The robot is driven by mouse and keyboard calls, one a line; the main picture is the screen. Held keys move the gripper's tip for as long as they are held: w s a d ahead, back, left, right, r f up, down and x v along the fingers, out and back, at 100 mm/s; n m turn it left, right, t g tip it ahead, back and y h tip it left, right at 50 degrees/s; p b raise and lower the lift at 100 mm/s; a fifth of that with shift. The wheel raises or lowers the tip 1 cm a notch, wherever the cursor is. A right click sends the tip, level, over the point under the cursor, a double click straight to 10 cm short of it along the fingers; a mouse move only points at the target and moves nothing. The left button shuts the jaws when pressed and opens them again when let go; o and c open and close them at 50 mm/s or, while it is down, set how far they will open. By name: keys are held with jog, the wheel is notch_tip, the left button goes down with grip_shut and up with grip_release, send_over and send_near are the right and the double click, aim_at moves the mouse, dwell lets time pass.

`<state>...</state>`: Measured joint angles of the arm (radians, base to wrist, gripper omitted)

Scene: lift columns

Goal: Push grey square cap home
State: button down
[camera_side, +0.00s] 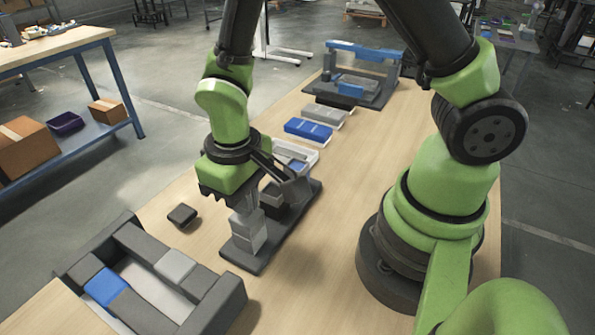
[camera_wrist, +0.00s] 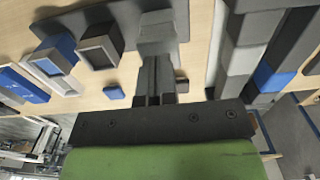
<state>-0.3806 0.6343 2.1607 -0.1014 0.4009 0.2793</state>
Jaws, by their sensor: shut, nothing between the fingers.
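My gripper (camera_side: 243,208) points down over the grey column (camera_side: 248,240), with its fingers closed together and nothing between them. In the wrist view the fingertips (camera_wrist: 156,60) meet the top of the grey column (camera_wrist: 157,22). The grey square cap is not clearly distinct from the column; the fingers largely cover that top. Whether the cap sits flush cannot be told.
A dark cap (camera_side: 182,214) lies loose on the table; a blue cap (camera_wrist: 113,92) lies nearby. A dark frame (camera_side: 225,305) with blue and grey blocks is at front left. A blue tray (camera_side: 308,131) and a blue-topped fixture (camera_side: 365,50) are behind.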

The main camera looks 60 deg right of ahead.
notch_tip(320, 180, up, 8)
jog(key=shift+r, duration=0.25)
dwell(0.8)
jog(key=s+d+r+m+t+y, duration=0.1)
jog(key=s+d+r+m+t, duration=0.1)
jog(key=s+r, duration=0.3)
jog(key=s+d+r+m+t+y, duration=0.1)
jog(key=s+d+r+t, duration=0.3)
jog(key=r, duration=0.4)
jog(key=shift+s+d+m+t, duration=0.4)
jog(key=shift+d+m+t, duration=0.1)
